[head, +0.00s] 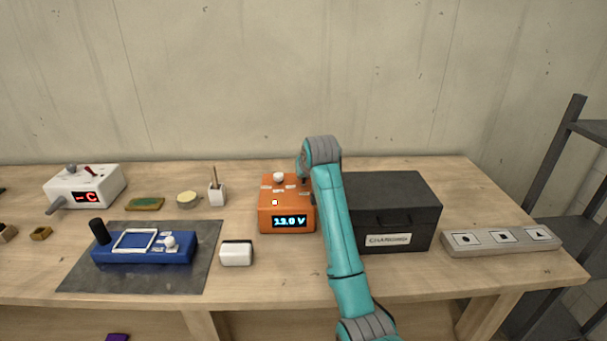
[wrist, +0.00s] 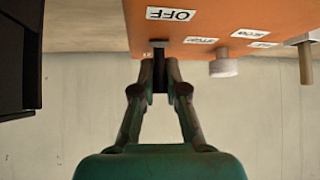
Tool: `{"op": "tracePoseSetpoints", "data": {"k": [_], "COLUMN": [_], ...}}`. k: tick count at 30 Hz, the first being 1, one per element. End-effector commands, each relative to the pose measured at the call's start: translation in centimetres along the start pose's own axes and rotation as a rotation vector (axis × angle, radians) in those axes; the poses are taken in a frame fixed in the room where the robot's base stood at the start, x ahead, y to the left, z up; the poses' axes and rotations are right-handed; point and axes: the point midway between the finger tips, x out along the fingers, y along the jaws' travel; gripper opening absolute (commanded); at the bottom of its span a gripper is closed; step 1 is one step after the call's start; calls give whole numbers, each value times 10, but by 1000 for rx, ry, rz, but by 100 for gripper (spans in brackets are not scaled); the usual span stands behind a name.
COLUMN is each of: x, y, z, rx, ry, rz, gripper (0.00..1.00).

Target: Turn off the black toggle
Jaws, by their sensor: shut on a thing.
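The orange box (head: 267,218) stands on the wooden table with a lit display that seems to read 13.0 V. In the wrist view the orange box (wrist: 230,15) is at the top, picture turned over. Its black toggle (wrist: 160,82) sticks out beside a label reading OFF (wrist: 171,14). My gripper (wrist: 160,66) has its two fingers on either side of the toggle and is shut on it. In the head view my arm hides most of the gripper and the toggle.
A dark lidded box (head: 405,212) stands close right of my arm. A white knob (wrist: 223,68) sits near the toggle on the orange box. A blue device (head: 145,250) on a grey mat and a white block (head: 236,256) are to the left. A grey button strip (head: 500,241) lies far right.

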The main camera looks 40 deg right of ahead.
Motion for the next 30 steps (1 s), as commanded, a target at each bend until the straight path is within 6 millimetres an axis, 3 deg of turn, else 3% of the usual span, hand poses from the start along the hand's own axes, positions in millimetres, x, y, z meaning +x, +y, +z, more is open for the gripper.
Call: {"op": "tracePoseSetpoints", "data": {"k": [15, 30], "x": [-8, -10], "y": [-3, -4], "z": [14, 16], "rx": [-54, -67], "ry": [368, 465], "rz": [51, 63], "gripper": [0, 0]}}
